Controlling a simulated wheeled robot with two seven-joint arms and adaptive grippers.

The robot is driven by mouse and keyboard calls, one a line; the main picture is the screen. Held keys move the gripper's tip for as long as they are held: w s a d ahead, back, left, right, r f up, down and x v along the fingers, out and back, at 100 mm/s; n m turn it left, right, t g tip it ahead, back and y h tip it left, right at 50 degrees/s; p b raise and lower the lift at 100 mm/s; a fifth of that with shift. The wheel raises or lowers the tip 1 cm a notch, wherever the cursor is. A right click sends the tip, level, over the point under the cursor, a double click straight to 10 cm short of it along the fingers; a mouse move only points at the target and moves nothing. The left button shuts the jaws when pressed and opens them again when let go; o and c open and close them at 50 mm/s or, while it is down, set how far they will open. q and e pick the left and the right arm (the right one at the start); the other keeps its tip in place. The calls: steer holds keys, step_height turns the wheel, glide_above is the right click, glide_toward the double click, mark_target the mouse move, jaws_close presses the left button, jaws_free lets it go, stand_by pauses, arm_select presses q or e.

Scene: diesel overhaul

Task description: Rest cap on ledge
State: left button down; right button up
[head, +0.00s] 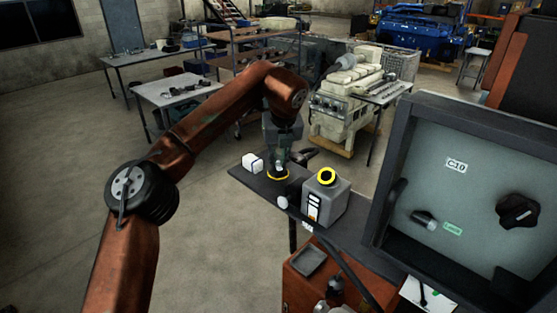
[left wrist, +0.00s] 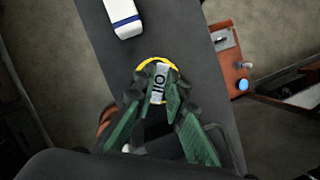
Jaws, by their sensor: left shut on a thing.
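My left gripper (head: 280,164) reaches down over the dark ledge (head: 262,188) and is shut on the cap. The cap (head: 278,178) has a yellow rim and shows low between the fingers, at or just above the ledge; I cannot tell whether it touches. In the left wrist view the cap (left wrist: 159,80) shows a pale label marked OIL and a yellow edge, between the green fingers (left wrist: 158,100). The fingers hide part of it. A grey oil jug (head: 325,200) with a yellow-ringed dark top stands to the right. My right gripper is not in view.
A white box (head: 252,162) stands on the ledge left of the cap. A small pale round thing (head: 282,202) is at the ledge's front edge. A grey cabinet (head: 460,200) stands at right, a red cart (head: 305,270) below. Some bare ledge lies left of the jug.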

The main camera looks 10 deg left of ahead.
arm_select(q)
steer(key=shift+f+b, duration=0.55)
steer(key=shift+f, duration=0.35)
steer(key=c, duration=1.9)
jaws_free()
steer(key=shift+r, duration=0.1)
